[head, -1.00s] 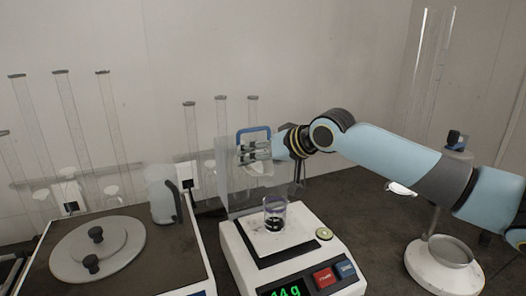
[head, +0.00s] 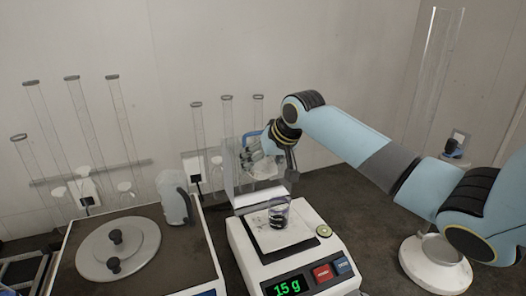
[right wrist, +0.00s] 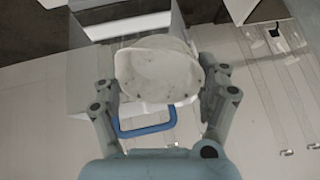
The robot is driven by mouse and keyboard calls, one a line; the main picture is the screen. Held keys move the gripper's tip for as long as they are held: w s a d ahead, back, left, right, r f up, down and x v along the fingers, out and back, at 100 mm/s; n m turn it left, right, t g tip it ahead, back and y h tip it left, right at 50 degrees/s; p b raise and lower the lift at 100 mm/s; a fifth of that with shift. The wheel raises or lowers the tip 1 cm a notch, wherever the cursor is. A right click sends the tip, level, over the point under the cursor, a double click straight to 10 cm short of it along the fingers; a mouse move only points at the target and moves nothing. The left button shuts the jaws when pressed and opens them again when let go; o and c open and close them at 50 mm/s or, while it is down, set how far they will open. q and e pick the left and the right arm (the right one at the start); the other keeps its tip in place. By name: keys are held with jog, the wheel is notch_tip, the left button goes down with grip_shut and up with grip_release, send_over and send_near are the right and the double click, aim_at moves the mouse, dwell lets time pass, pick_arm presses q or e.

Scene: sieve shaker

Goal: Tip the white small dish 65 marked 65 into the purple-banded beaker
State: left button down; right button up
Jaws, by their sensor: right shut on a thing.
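My right gripper (head: 258,160) is shut on a white small dish (right wrist: 157,72), which sits between its two fingers in the right wrist view. The dish's inner face shows, with a few dark specks on it. No mark on it can be read. In the head view the gripper and dish are above and a little left of the beaker (head: 279,208), apart from it. The clear beaker stands upright on the balance (head: 304,247), with dark contents and a purplish band. The balance's green display reads 15 g. My left gripper is not in view.
A clear upright panel (head: 228,180) stands at the balance's back left, close to my gripper. A blue handle (right wrist: 147,131) is near the dish. A lidded round pan (head: 92,262) is at left, tall glass tubes (head: 82,120) behind. A white round stand (head: 437,265) is at right.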

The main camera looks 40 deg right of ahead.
jog(key=shift+f, duration=0.1)
jog(key=shift+w+a+r+g+p, duration=0.15)
jog(key=shift+r+g+p, duration=0.15)
jog(key=shift+g+p, duration=0.45)
jog(key=shift+w+f+g+h, duration=0.1)
jog(key=shift+f+g+h, duration=0.1)
jog(key=shift+g, duration=0.3)
jog(key=shift+w+f+g+h, duration=0.1)
jog(key=shift+g+h, duration=0.1)
jog(key=shift+g, duration=0.25)
jog(key=shift+f+g, duration=0.1)
jog(key=shift+g, duration=0.4)
jog(key=shift+s, duration=0.1)
jog(key=shift+s, duration=0.1)
